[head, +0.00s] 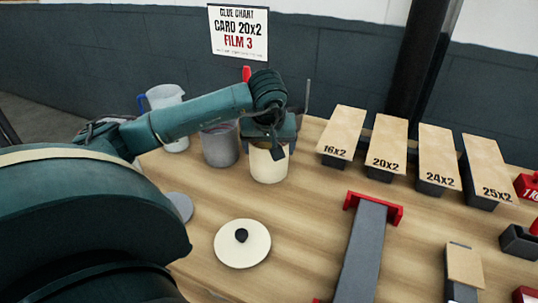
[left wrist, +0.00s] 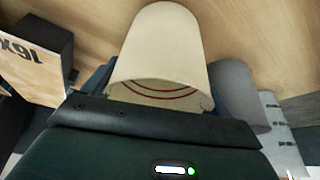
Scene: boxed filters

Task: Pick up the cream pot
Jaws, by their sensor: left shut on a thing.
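The cream pot (head: 269,166) stands upright at the back of the wooden table, left of the labelled boxes. It looks to be on or very near the table top. My left gripper (head: 268,140) comes down over it from above and is shut on its upper part. In the left wrist view the cream pot (left wrist: 158,45) sits between the fingers, its open rim toward the camera with red lines inside. A cream lid (head: 242,243) with a black knob lies on the table in front. My right gripper is not in view.
A grey pot (head: 220,148) stands just left of the cream pot, with a clear jug (head: 166,105) behind it. Boxes marked 16x2 (head: 342,132) to 25x2 stand at right. A grey channel with red ends (head: 364,250) lies in front.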

